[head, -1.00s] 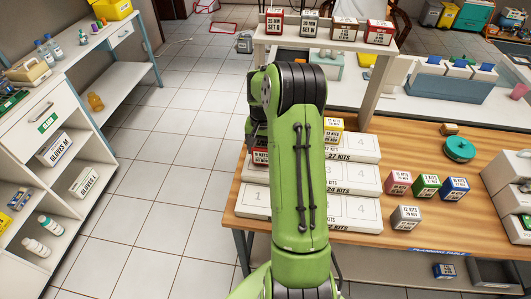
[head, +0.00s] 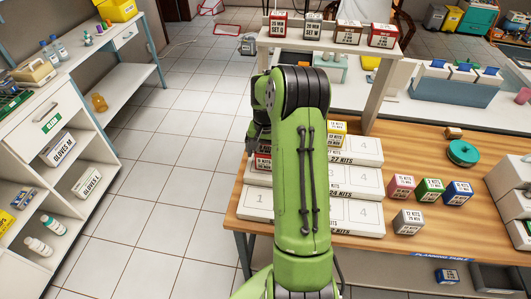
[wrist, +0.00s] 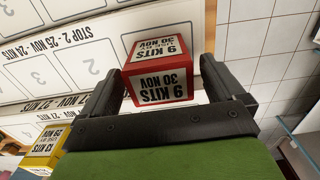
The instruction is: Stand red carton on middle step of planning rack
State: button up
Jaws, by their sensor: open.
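The red carton (head: 263,162), marked 9 KITS 30 NOV, stands at the left end of the planning rack's middle step (head: 350,178), mostly hidden by my arm in the head view. In the wrist view the red carton (wrist: 158,72) sits upright between the fingers of my gripper (wrist: 161,66). The gripper is open, with a clear gap on the right side and a small one on the left. The middle step's bare slots (wrist: 60,80) lie to the left of the carton there. My gripper (head: 254,142) is partly hidden in the head view.
A yellow carton (head: 338,129) stands on the rack's top step. Pink (head: 401,186), green (head: 430,190), blue (head: 458,193) and grey (head: 408,221) cartons stand on the table right of the rack. A raised shelf (head: 330,44) with several cartons is behind. Floor lies open to the left.

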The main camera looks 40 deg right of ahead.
aim_at(265, 149)
notch_tip(265, 149, up, 11)
jog(key=p, duration=0.2)
jog(key=s+a+r+n+t+h, duration=0.1)
jog(key=s+a+r+n, duration=0.15)
jog(key=a+r, duration=0.55)
jog(key=s+a+r+n+t, duration=0.1)
jog(key=s+a+r+n, duration=0.2)
jog(key=a, duration=0.4)
jog(key=s+a+r+n+t, duration=0.2)
jog(key=s+a, duration=0.4)
jog(key=s+a+f+n+t+y, duration=0.1)
jog(key=s+a+n, duration=0.2)
jog(key=s+a, duration=0.2)
jog(key=s, duration=0.3)
jog(key=shift+s+f+t, duration=0.3)
jog(key=shift+f, duration=0.1)
jog(key=shift+a, duration=0.1)
